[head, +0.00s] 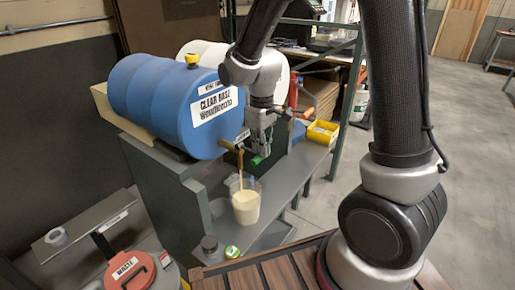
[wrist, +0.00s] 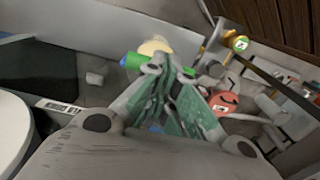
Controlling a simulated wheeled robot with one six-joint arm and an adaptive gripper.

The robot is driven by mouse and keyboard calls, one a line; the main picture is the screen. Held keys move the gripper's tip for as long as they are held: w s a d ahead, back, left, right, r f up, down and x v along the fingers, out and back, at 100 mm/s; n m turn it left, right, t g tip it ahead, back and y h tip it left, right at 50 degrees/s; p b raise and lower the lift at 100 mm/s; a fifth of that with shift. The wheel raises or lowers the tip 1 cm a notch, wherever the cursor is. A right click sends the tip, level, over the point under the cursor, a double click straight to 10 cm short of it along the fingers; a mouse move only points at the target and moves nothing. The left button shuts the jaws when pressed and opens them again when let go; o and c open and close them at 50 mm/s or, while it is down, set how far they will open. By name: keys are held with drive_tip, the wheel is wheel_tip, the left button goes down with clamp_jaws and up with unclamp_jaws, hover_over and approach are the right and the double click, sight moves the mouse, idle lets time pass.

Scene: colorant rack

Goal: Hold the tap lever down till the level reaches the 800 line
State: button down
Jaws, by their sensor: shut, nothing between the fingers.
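A blue drum (head: 175,103) labelled "CLEAR BASE" lies on its side on a rack. A cream stream (head: 240,165) runs from its tap (head: 234,145) into a clear jug (head: 245,204). The jug holds much cream liquid; its scale lines are too small to read. The green tap lever (head: 257,160) is at the tips of my gripper (head: 262,152), which is shut and empty. In the wrist view the green lever (wrist: 130,62) lies against the shut fingertips (wrist: 170,66), and the cream liquid (wrist: 155,46) shows just beyond.
A white drum (head: 200,50) with a red-handled tap (head: 293,90) stands behind. A yellow bin (head: 322,132) sits on the shelf to the right. A green-topped can (head: 232,252) is by the jug. A red waste lid (head: 131,271) is at lower left.

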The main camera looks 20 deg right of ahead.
drive_tip(key=shift+r, duration=3.35)
drive_tip(key=shift+f, duration=1.45)
drive_tip(key=shift+f, duration=0.15)
drive_tip(key=shift+f, duration=1.7)
